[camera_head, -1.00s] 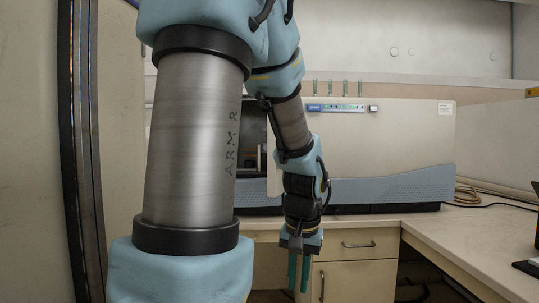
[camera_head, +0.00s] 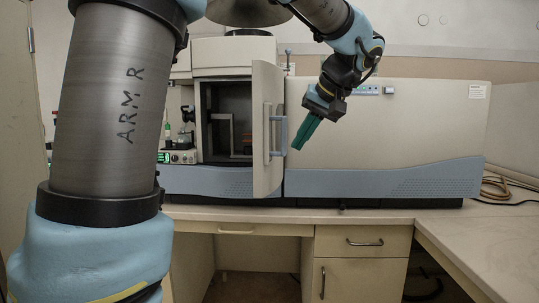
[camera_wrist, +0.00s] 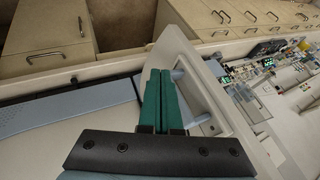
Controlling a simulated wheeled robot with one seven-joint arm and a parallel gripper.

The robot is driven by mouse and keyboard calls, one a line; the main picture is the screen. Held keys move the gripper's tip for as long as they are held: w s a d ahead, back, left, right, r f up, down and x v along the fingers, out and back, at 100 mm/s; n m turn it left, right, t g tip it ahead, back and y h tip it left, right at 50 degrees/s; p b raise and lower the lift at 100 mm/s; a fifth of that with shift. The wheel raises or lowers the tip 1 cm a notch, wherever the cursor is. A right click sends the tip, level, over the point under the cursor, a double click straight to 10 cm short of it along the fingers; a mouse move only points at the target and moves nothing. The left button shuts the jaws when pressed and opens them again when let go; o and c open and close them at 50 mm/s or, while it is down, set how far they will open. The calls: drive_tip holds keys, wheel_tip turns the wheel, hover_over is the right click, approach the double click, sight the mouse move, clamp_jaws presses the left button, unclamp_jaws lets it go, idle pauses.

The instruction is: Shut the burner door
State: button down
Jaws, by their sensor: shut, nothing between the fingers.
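The burner door (camera_head: 264,180) is a pale panel standing open, swung outward at the right side of the dark burner compartment (camera_head: 232,105). A blue-grey handle (camera_head: 281,135) stands on two posts on the door. My gripper (camera_head: 297,146) has green fingers, shut and empty, just right of the handle and pointing down-left. In the wrist view the shut fingers (camera_wrist: 162,85) lie close beside the door (camera_wrist: 195,62) and its handle posts (camera_wrist: 178,75). I cannot tell whether they touch.
The instrument's broad front (camera_head: 400,125) extends right behind my gripper. Small glassware and a green-display unit (camera_head: 178,157) stand left of the compartment. The bench top (camera_head: 390,218) in front is mostly clear. Cables (camera_head: 497,188) lie at the right.

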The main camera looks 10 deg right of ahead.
sight(265, 171)
drive_tip(key=shift+w+a+f+p, duration=0.5)
drive_tip(key=shift+w+a+f, duration=0.2)
drive_tip(key=shift+a+f, duration=0.2)
drive_tip(key=shift+w+a+f+p, duration=0.45)
drive_tip(key=shift+w+a+f, duration=0.3)
drive_tip(key=shift+a, duration=0.3)
drive_tip(key=shift+w+a+f+p, duration=0.5)
drive_tip(key=shift+w+a+f, duration=0.2)
drive_tip(key=shift+a+f, duration=0.2)
drive_tip(key=shift+a, duration=0.1)
